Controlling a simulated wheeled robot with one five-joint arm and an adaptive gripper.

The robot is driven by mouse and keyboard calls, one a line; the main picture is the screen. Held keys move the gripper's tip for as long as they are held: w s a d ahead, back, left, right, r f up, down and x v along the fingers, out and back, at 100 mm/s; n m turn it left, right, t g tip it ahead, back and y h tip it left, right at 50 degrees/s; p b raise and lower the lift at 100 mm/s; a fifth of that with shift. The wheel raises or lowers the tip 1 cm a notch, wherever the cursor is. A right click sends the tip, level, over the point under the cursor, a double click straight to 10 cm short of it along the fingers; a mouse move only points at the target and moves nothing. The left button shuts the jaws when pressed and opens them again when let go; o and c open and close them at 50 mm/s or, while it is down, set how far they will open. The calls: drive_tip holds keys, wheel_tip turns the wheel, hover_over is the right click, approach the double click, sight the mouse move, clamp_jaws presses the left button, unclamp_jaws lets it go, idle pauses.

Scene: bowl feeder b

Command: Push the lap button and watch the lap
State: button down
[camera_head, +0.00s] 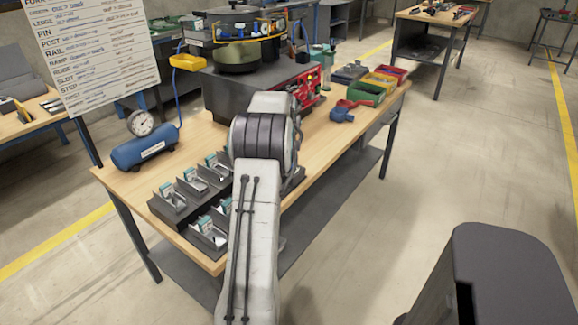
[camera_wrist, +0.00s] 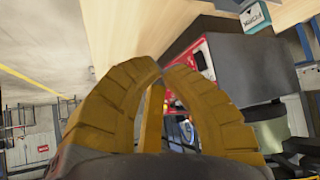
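The bowl feeder (camera_head: 238,57) stands on a grey base (camera_head: 225,92) on the wooden bench. A red control panel (camera_head: 305,88) with small buttons is on its right side. I cannot tell which of them is the lap button. The wrist view shows the red panel (camera_wrist: 202,58) turned, partly behind the fingers. My gripper (camera_wrist: 165,67) has yellow ribbed fingers whose tips come together with nothing between them. The tips overlap the panel's edge in that view; I cannot tell if they touch it. In the head view my arm hides the gripper.
Several grey part holders (camera_head: 185,197) line the bench's near left edge. A blue air tank (camera_head: 146,147) with a gauge stands at left. Open floor lies right of the bench (camera_head: 350,152).

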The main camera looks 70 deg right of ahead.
drive_tip(key=shift+f+b, duration=3.15)
drive_tip(key=shift+f, duration=1.25)
drive_tip(key=shift+f, duration=0.1)
drive_tip(key=shift+f+b, duration=0.3)
drive_tip(key=shift+b, duration=0.1)
drive_tip(key=shift+f+b, duration=0.4)
drive_tip(key=shift+f, duration=0.15)
drive_tip(key=shift+r, duration=0.2)
drive_tip(key=shift+r+p, duration=0.65)
drive_tip(key=shift+r, duration=0.1)
drive_tip(key=shift+r, duration=0.15)
drive_tip(key=shift+r+p, duration=1.85)
drive_tip(key=shift+r, duration=0.5)
